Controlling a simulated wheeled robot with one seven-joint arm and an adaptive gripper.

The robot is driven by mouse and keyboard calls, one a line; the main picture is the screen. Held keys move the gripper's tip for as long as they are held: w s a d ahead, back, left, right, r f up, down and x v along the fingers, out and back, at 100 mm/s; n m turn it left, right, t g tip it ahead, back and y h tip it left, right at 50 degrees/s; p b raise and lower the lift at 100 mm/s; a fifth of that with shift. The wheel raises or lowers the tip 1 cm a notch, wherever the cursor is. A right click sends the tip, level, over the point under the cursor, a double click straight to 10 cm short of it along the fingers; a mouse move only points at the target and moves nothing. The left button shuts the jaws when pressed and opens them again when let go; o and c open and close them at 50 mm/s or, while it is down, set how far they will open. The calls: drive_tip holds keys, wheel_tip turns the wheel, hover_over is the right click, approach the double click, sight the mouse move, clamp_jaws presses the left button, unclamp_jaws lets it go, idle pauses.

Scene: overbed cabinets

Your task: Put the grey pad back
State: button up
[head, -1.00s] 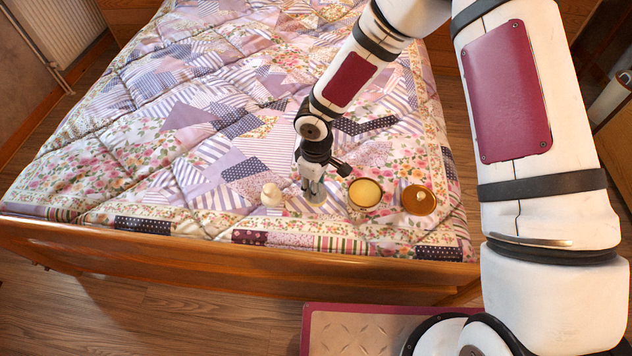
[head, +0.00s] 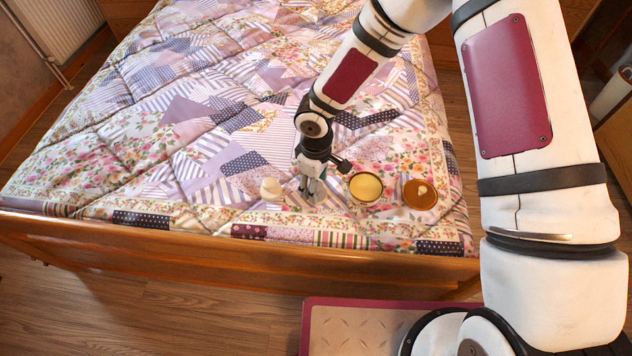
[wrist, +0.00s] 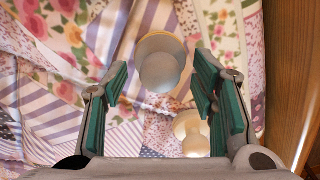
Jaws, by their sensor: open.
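A round, pale grey piece with a lighter rim (wrist: 160,72), which looks like the grey pad, is on the quilt. In the wrist view it is between and just beyond my open fingers, and I see no finger touching it. In the head view it shows only partly (head: 319,195), half hidden behind my fingers. My gripper (head: 312,187) points down over it near the bed's foot. In the wrist view my gripper (wrist: 162,100) has its two green-padded fingers spread apart, with nothing held.
A small cream knobbed piece (head: 271,190) stands left of my gripper. The wooden footboard (head: 240,264) runs along the front. The quilt behind is clear.

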wheel_tip(320, 180, up, 12)
drive_tip(key=s+d+r+m+h, duration=0.2)
drive_tip(key=s+d+r+m, duration=0.15)
drive_tip(key=d+r, duration=0.55)
drive_tip(key=s+d+r+m+h, duration=0.2)
drive_tip(key=s+d+r+m, duration=0.15)
drive_tip(key=d+r, duration=0.55)
drive_tip(key=s+d+r+m+y, duration=0.2)
drive_tip(key=s+r+m, duration=0.15)
drive_tip(key=s, duration=0.75)
drive_tip(key=s+d+r+m+y, duration=0.2)
drive_tip(key=s+d+r+m, duration=0.15)
drive_tip(key=s, duration=0.75)
wheel_tip(320, 180, up, 22)
drive_tip(key=a+n+t+p, duration=0.1)
drive_tip(key=t+p, duration=0.3)
drive_tip(key=p, duration=1.5)
drive_tip(key=shift+a+f, duration=0.15)
